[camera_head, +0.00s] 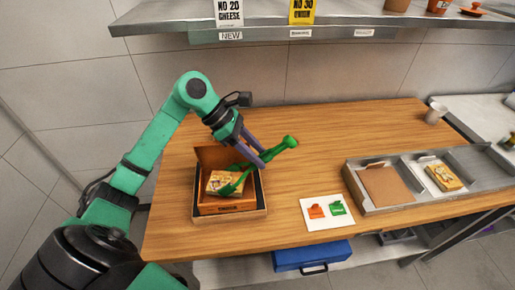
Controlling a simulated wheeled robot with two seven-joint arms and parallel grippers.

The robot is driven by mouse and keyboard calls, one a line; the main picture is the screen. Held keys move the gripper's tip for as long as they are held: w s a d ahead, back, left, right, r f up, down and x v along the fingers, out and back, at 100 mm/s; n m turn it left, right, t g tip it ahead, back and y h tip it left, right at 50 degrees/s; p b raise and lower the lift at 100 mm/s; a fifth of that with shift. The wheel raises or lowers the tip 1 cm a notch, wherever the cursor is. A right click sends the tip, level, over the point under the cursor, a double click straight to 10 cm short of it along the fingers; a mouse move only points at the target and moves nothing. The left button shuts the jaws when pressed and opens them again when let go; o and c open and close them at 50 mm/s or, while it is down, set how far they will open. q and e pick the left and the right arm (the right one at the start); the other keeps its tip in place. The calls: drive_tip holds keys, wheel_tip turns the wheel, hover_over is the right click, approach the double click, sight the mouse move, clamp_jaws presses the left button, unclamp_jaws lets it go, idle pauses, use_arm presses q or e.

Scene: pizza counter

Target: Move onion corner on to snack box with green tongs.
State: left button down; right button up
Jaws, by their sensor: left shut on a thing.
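My left gripper (261,158) is shut on the green tongs (285,146), above the right side of the snack box (258,208). The tongs slant down to the left, with their ends at a yellow-brown snack piece (217,184), probably the onion corner. The piece is over or in the open box. I cannot tell whether the tongs pinch it or whether it rests on the box floor. A similar piece (447,178) lies on white paper in the metal tray at right. My right gripper is not in view.
The metal tray (377,206) also holds a brown sheet (384,188). A white card (317,221) with red and green pictures lies between box and tray. A cup (435,113) stands far right. A shelf (270,22) overhangs the back. The middle of the wooden table (330,140) is clear.

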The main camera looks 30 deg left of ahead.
use_arm(q)
drive_tip(key=shift+f, duration=0.3)
drive_tip(key=c, duration=0.8)
unclamp_jaws()
wheel_tip(320, 180, up, 10)
drive_tip(key=p, duration=0.5)
drive_tip(key=shift+p, duration=0.4)
drive_tip(key=shift+c, duration=0.5)
